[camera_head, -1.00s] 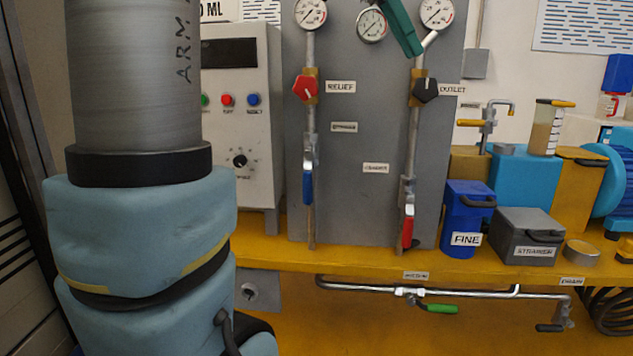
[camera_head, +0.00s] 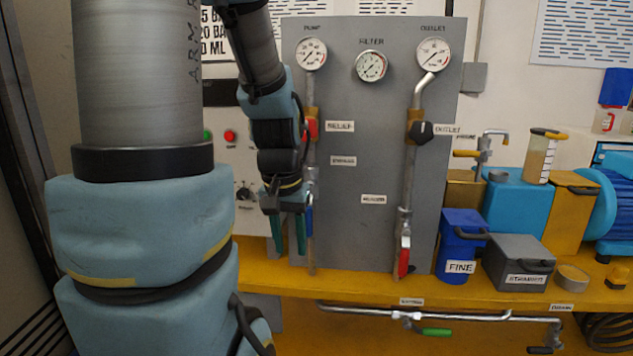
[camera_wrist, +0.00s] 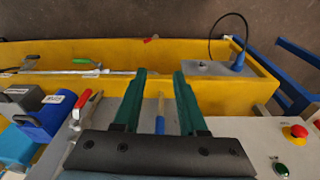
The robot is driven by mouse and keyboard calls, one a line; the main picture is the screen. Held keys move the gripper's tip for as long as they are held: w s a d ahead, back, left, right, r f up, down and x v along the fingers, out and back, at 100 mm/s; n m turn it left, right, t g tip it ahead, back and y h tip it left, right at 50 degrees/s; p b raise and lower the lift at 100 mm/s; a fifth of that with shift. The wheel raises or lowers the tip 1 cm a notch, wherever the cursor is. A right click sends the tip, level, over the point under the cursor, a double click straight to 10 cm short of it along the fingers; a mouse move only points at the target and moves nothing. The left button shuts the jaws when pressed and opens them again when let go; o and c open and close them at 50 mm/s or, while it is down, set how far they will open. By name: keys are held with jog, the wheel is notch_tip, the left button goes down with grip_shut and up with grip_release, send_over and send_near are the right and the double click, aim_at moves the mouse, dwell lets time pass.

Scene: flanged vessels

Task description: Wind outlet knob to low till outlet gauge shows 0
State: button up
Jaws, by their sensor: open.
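The black outlet knob (camera_head: 421,132) sits on the right pipe of the grey panel, beside its label. The outlet gauge (camera_head: 433,54) is above it, white-faced, its needle too small to read exactly. My gripper (camera_head: 290,240) hangs at the panel's left side, pointing down, well left of the outlet knob and lower than it. Its green fingers are apart with nothing held. In the wrist view my gripper (camera_wrist: 160,80) is open, with the blue lever handle (camera_wrist: 160,115) showing between and beyond the fingers.
The red relief knob (camera_head: 313,128) is partly behind my arm. A red lever (camera_head: 404,256) is low on the right pipe. A blue FINE canister (camera_head: 461,245) and a grey strainer box (camera_head: 518,262) stand on the yellow bench (camera_head: 370,287). The middle of the panel is clear.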

jog(key=s, duration=0.1)
jog(key=a+f, duration=0.1)
jog(key=s+n, duration=0.1)
jog(key=shift+s+a+f, duration=0.3)
jog(key=shift+s+f, duration=0.05)
jog(key=shift+o, duration=0.4)
dwell(2.0)
